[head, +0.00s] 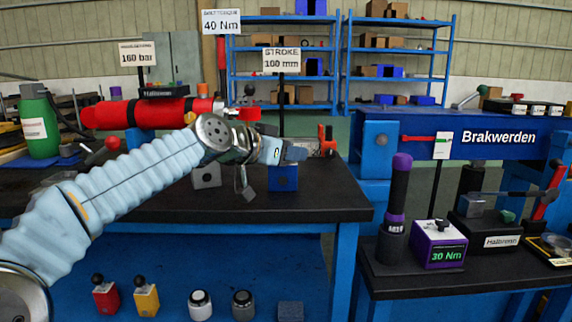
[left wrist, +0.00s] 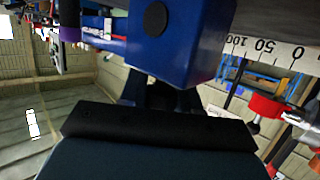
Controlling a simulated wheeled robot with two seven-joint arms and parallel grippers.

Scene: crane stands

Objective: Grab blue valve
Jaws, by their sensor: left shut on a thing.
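The blue valve (head: 283,180) is a blue block with a dark round spot on its front. It sits on the black top of the left bench, near its right end. My left gripper (head: 292,154) is at the upper end of the valve and is shut on it. In the left wrist view the blue valve (left wrist: 180,40) fills the upper middle, close beyond the black gripper pad (left wrist: 160,125). The exact contact between the fingers and the valve is partly hidden. My right gripper is not in view.
A grey block (head: 206,176) stands left of the valve. A red cylinder (head: 150,112) lies behind my arm, with sign posts around it. Several small coloured items sit on the lower shelf. A second bench (head: 470,280) with a purple torque tool (head: 398,190) stands right.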

